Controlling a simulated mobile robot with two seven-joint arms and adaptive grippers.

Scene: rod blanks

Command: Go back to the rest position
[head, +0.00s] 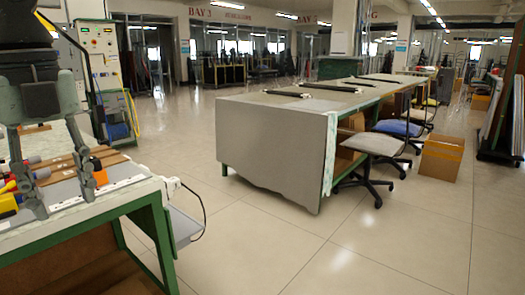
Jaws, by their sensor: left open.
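My left gripper (65,207) hangs at the left edge of the head view, pointing down over the near workbench (112,208). Its two grey fingers are spread apart with nothing held between them. Brown wooden strips (112,160) lie on the bench behind and between the fingers. A small orange object (99,172) shows right beside the right finger; I cannot tell whether they touch. My right gripper is not in view.
Tools with coloured handles and a yellow object (8,204) lie at the bench's left. A white power strip (125,183) lies near its right edge, with a cable hanging off. A long grey table (270,135), chairs (372,146) and a cardboard box (441,158) stand beyond open floor.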

